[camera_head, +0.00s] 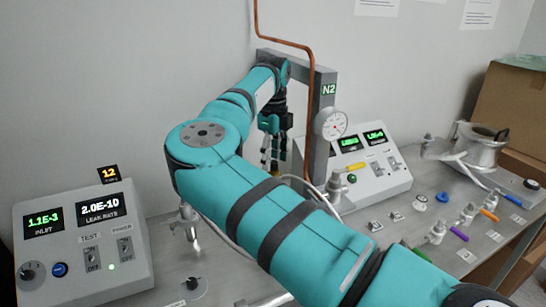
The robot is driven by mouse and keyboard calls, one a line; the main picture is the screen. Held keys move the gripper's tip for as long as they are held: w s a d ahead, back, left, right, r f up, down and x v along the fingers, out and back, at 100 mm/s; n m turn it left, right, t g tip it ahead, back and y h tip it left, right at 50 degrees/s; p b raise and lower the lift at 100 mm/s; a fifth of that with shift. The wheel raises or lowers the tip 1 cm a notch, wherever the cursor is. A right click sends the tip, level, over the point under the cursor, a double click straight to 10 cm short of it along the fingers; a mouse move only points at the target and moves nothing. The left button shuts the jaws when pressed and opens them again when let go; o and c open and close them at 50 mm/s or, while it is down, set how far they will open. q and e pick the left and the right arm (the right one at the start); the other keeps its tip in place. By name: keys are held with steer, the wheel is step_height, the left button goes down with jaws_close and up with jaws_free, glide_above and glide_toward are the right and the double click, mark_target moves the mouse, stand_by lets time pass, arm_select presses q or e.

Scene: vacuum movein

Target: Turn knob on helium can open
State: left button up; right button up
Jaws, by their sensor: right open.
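My right arm reaches in from the lower right and bends back toward the wall. My right gripper (271,162) hangs fingers down beside the grey N2 post, left of it, and its fingers are apart with nothing seen between them. I cannot make out a helium can or its knob; my arm covers much of the middle of the bench. My left gripper is not in view.
A grey N2 frame (318,125) carries a round gauge (331,124). A leak-rate box (85,245) stands at left, another display box (368,175) behind right. Several coloured-handled valves, a metal chamber (480,150) and cardboard boxes (510,110) fill the right.

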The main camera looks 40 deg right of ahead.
steer(key=shift+f, duration=0.5)
jaws_close()
